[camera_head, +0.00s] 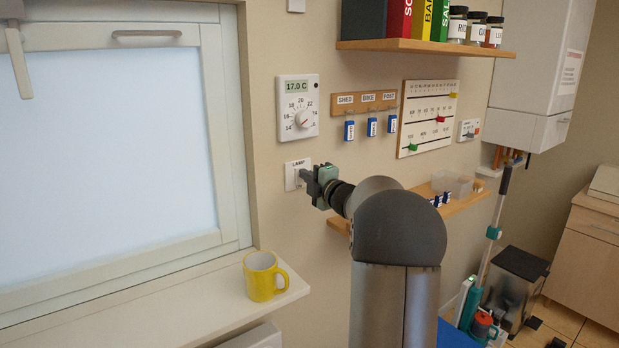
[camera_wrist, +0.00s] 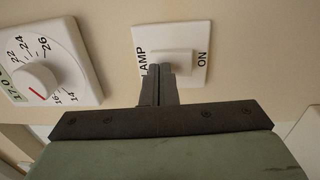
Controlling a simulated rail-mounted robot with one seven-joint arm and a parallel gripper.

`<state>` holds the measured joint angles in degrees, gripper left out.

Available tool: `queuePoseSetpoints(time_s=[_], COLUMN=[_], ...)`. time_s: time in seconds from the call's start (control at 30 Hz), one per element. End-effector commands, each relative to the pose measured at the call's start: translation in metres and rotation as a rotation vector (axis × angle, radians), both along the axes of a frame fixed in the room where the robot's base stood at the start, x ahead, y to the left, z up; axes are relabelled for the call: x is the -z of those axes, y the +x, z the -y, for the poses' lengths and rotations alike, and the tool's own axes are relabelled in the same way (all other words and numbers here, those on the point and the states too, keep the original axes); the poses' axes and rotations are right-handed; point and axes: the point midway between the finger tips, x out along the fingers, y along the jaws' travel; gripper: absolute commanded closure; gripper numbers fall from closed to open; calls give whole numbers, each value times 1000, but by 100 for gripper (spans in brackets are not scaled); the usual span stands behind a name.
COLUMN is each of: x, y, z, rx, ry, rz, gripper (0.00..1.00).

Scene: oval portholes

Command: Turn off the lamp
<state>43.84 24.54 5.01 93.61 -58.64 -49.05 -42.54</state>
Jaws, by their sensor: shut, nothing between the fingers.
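The lamp switch is a white wall plate (camera_head: 291,175) below the thermostat, with "LAMP" printed on it. In the wrist view the switch plate (camera_wrist: 193,40) shows "LAMP" on one side and "ON" on the other, with a raised white rocker or knob in its middle. My gripper (camera_head: 306,175) is shut and empty, its fingers pointing at the plate. In the wrist view the fingertips (camera_wrist: 158,72) are at the edge of the raised middle part; I cannot tell whether they touch it. The lamp itself is not seen.
A thermostat (camera_head: 298,107) is just above the switch. A key rack (camera_head: 364,103) and a slider board (camera_head: 428,118) hang to the right. A low shelf (camera_head: 466,204) is behind my arm. A yellow mug (camera_head: 262,277) stands on the windowsill (camera_head: 190,318).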

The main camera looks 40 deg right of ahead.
Motion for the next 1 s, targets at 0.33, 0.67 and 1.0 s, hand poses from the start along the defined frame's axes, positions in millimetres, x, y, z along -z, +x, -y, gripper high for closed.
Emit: queuePoseSetpoints(time_s=[0.33, 0.67, 1.0], x=[-12, -21, -23], y=[-76, -125, -131], z=[-2, -1, -1], rx=[-1, -3, -3], ry=[-5, -2, -1], rz=[-1, -2, -3], gripper=[100, 100, 100])
